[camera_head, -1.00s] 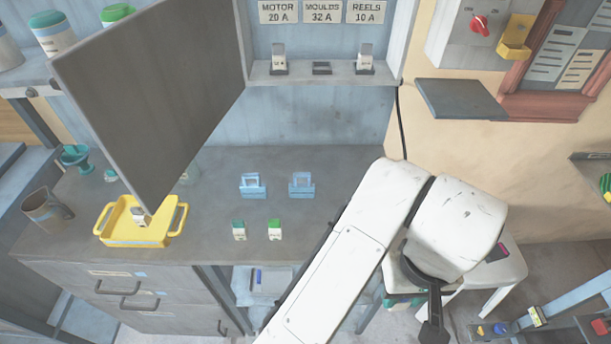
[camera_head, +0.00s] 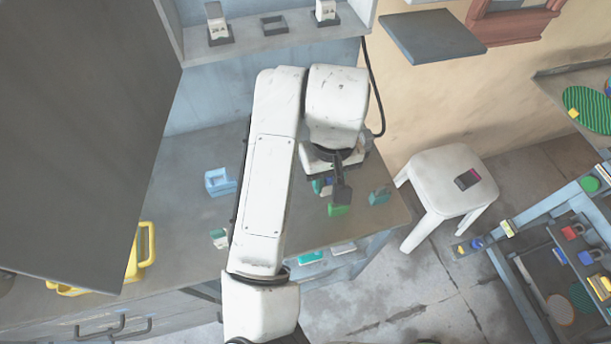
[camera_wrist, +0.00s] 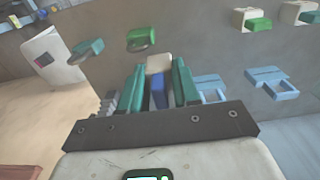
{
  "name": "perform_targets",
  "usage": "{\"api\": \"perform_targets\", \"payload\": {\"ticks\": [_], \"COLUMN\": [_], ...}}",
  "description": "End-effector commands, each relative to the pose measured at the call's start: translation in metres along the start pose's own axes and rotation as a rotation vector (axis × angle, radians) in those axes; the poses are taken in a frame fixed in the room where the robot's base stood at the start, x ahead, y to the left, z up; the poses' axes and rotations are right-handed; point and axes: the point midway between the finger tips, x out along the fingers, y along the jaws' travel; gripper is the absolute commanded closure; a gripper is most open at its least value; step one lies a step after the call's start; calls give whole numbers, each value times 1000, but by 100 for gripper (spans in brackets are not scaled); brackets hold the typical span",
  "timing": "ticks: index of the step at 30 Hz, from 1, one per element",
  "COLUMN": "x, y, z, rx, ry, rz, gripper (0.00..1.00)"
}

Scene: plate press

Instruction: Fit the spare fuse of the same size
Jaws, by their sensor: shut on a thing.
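My gripper (camera_wrist: 160,84) is shut on a small white and blue fuse (camera_wrist: 158,66), held between its teal fingers in the wrist view. In the head view my gripper (camera_head: 335,188) is over the bench's right end and my arm hides most of the held fuse. The fuse box (camera_head: 290,44) at the top has a dark empty socket (camera_head: 273,25) between two white fuses. White fuses with green caps lie on the bench in the wrist view (camera_wrist: 252,18). Light blue holders (camera_wrist: 268,80) lie nearby; one shows in the head view (camera_head: 219,181).
A teal piece (camera_head: 379,195) and a green piece (camera_head: 338,210) lie near my gripper. A large grey door (camera_head: 90,130) stands open at left, partly covering a yellow tray (camera_head: 143,255). A grey shelf (camera_head: 432,36) juts out right of the box. A white stool (camera_head: 445,205) stands right.

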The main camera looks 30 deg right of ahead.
Motion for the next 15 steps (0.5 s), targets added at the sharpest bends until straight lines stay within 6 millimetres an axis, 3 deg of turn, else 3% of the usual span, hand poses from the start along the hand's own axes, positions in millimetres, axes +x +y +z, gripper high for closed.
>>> {"api": "perform_targets", "payload": {"ticks": [7, 15], "x": [44, 62], "y": [-11, -18], "z": [-39, -55], "rx": [0, 2], "ry": [-1, 0], "rz": [4, 1], "gripper": [99, 99]}}
